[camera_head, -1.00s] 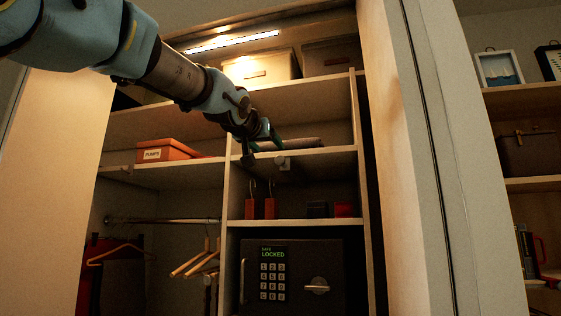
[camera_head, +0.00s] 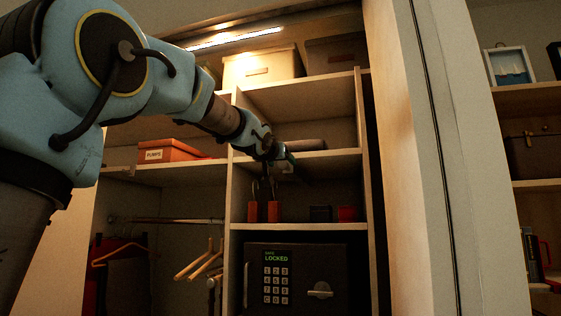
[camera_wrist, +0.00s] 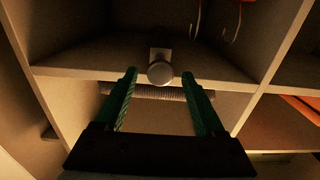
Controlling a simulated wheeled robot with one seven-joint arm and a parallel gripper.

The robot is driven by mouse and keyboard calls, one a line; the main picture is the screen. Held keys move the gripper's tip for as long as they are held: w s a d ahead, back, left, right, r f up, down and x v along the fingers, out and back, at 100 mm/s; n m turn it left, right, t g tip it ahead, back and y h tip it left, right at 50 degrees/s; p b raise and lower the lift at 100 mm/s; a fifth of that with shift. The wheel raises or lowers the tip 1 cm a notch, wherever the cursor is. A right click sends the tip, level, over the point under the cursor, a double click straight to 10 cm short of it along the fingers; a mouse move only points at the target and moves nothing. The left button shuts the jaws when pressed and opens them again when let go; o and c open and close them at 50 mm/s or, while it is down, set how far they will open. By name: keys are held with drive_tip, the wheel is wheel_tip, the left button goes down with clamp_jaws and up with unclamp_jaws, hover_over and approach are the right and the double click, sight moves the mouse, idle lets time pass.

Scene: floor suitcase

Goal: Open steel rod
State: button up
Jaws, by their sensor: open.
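The steel rod (camera_wrist: 160,72) shows in the wrist view as a round knob end on a small square bracket at the shelf edge. In the head view it is mostly hidden by my gripper (camera_head: 281,160), which is at the front edge of the middle shelf. In the wrist view my gripper (camera_wrist: 160,73) has its two green fingers spread, with the knob showing between the fingertips. Whether the fingers touch it I cannot tell.
A grey flat item (camera_head: 305,145) lies on the shelf behind my gripper. An upright divider (camera_head: 232,150) is just left.

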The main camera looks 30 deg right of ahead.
clamp_jaws()
idle(0.4)
idle(0.9)
